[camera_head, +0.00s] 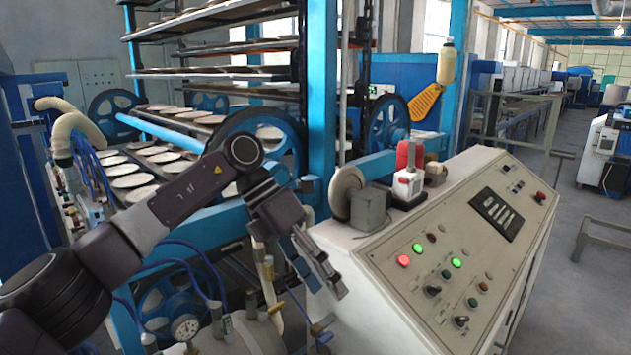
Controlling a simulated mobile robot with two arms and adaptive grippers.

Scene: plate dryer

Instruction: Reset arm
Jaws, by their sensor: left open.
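My left arm comes in from the lower left and bends down at its wrist. My left gripper (322,274) points down and to the right, beside the left edge of the control console (468,240). Its fingers look apart and nothing shows between them. I cannot tell whether it touches the console edge. The console has a sloped panel with a lit red button (404,260), a lit green button (417,248), several knobs and a dark label plate (497,212). My right gripper is not in view.
The plate dryer's blue frame (321,110) and racks of round plates (140,181) stand behind my arm. A red and white device (407,183) and a grey box (370,208) sit on the console's back edge. Hoses and a gauge (185,327) lie below my arm.

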